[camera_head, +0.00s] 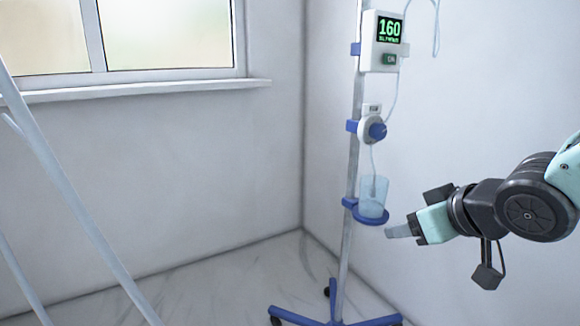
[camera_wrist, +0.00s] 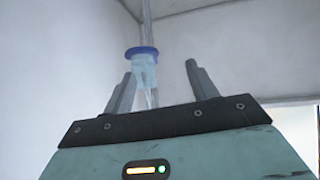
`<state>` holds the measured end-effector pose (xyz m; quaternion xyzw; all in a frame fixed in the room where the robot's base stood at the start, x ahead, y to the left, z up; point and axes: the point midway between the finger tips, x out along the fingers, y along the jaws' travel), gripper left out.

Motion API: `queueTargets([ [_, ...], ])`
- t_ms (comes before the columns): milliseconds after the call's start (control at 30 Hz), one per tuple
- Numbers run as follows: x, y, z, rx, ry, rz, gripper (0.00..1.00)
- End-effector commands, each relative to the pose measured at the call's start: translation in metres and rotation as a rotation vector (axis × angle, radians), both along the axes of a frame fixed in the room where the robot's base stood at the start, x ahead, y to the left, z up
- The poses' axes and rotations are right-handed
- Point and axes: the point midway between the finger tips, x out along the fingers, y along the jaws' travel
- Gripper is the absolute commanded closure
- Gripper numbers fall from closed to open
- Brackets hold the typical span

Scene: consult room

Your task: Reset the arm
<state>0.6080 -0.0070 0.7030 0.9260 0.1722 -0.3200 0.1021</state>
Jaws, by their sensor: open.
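My arm reaches in from the right in the head view, bent at a dark round joint. My gripper (camera_head: 392,231) points left, just right of and slightly below a clear cup (camera_head: 374,196). In the wrist view my gripper (camera_wrist: 160,70) has its two grey fingers spread apart with nothing held. The cup (camera_wrist: 146,76) shows between and beyond the fingers, under a blue ring (camera_wrist: 142,51) in that view. In the head view the cup stands upright in the blue ring holder on the pole, apart from the fingers.
A pole stand (camera_head: 355,150) on a blue wheeled base (camera_head: 335,321) stands near the room corner. It carries a display box (camera_head: 383,42) reading 160 and a unit with a blue knob (camera_head: 377,131). A window (camera_head: 165,35) is upper left. Pale tubes cross the left; open floor lies between.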

Motion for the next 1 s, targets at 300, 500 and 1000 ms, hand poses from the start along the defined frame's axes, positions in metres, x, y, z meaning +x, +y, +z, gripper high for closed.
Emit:
queueTargets([
  [300,-0.137,0.059,-0.055,-0.231,0.537,0.133,0.42],
  [500,-0.224,0.072,-0.060,-0.347,0.807,0.253,0.42],
  [1000,-0.218,0.070,0.077,-0.339,0.799,0.237,0.42],
])
